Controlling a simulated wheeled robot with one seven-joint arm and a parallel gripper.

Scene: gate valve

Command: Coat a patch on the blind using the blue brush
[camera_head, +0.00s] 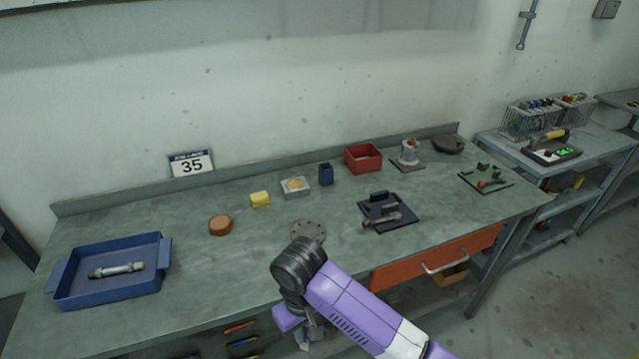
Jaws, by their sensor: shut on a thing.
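The blind, read as the grey round plate with bolt holes (308,230), lies flat near the front middle of the bench. My gripper (306,340) is in front of the bench's front edge, pointing down, nearer to me than the plate and apart from it. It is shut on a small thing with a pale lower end. My wrist and the small size hide most of that thing, so I cannot tell if it is the blue brush. No blue brush shows clearly elsewhere. A dark blue upright holder (326,174) stands behind the plate.
The bench (190,268) also carries a blue tray (75,296) with a metal rod, a brown disc (220,225), a yellow block (260,199), a pale square dish (294,190), a red bin (363,158) and a dark fixture (388,213). An orange drawer (400,270) sits below the front edge.

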